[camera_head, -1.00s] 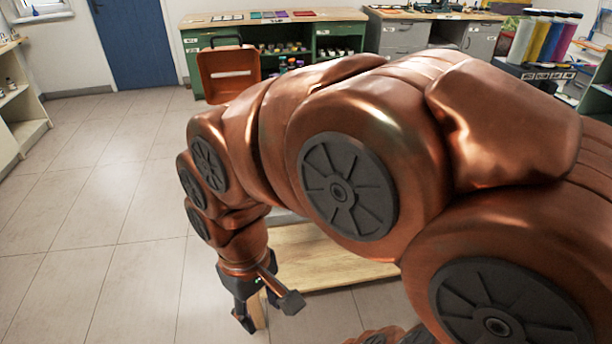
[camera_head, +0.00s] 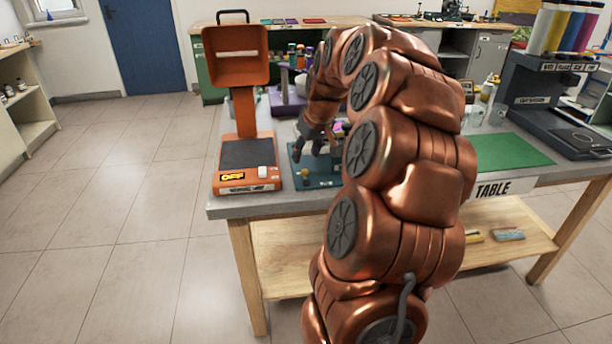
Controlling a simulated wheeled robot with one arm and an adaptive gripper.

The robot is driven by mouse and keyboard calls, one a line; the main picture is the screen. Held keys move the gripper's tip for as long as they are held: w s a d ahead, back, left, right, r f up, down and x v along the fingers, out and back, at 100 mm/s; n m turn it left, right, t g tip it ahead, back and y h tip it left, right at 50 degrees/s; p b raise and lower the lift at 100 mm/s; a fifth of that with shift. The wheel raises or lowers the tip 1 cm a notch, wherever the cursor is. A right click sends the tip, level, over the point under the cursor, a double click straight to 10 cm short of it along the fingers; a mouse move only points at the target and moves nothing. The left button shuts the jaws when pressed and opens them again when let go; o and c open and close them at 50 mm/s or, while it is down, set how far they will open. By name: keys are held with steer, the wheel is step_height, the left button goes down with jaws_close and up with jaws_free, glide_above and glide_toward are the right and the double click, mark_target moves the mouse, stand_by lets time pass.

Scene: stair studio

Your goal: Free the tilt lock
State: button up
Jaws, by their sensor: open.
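My gripper (camera_head: 308,146) points down over the worktable, its jaws apart and empty as far as I can see. Just below and beside it is a small device with a dark teal base plate (camera_head: 322,181) and a brass-coloured knob (camera_head: 304,175). A purple part (camera_head: 338,131) shows behind the fingers. My arm covers the right side of this device. I cannot tell which part is the tilt lock, nor whether the fingers touch anything.
An orange machine (camera_head: 247,180) with an "OFF" label and tall column stands left of the device. The grey worktable (camera_head: 225,206) also bears a green mat (camera_head: 515,150), a dark machine (camera_head: 540,95) at right and clear cups. Floor at left is free.

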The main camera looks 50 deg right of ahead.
mark_target(305, 171)
steer(key=shift+d+p+x, duration=0.1)
steer(key=shift+d+x, duration=0.2)
steer(key=shift+x, duration=1.1)
steer(key=shift+d+p+x, duration=0.15)
steer(key=shift+d+x, duration=0.2)
steer(key=shift+x, duration=1)
steer(key=shift+d+p+x, duration=0.1)
steer(key=shift+d+x, duration=0.2)
steer(key=shift+x, duration=1.1)
steer(key=shift+s, duration=0.15)
jaws_close()
